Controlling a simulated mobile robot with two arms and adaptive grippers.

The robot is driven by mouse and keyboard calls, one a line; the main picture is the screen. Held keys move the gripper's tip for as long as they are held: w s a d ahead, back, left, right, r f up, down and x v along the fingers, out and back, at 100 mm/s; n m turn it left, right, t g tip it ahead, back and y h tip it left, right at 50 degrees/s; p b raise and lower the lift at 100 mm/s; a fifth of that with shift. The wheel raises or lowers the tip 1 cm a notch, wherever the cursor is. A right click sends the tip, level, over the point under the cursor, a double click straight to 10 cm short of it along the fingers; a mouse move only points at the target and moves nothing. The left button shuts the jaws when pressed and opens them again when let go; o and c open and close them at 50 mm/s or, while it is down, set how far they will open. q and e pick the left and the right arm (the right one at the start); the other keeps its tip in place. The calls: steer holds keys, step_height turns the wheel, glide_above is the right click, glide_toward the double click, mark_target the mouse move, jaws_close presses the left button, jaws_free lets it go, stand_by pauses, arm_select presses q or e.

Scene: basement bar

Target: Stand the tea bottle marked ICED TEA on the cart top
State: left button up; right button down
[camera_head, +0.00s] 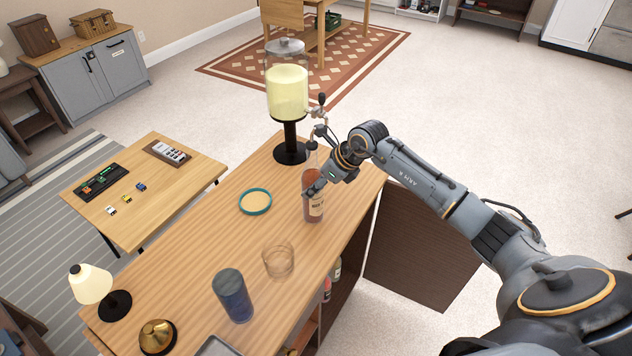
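A tea bottle (315,208) with reddish-brown contents and a pale label is upright at the right side of the wooden cart top (205,250). The print on the label is too small to read surely. My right gripper (316,187) reaches in from the right and its fingers are at the bottle's upper body, seemingly closed around it. The fingers hide part of the bottle. Its base is at or very close to the cart top; I cannot tell if it touches. My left gripper is not in view.
A drink dispenser (287,95) stands behind the bottle. A cabinet door (422,247) hangs open; bottles show inside.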

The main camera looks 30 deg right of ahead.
steer(key=shift+c, duration=2.3)
jaws_free()
steer(key=shift+r, duration=0.1)
steer(key=b+v, duration=0.2)
steer(key=v, duration=1)
steer(key=shift+b, duration=0.35)
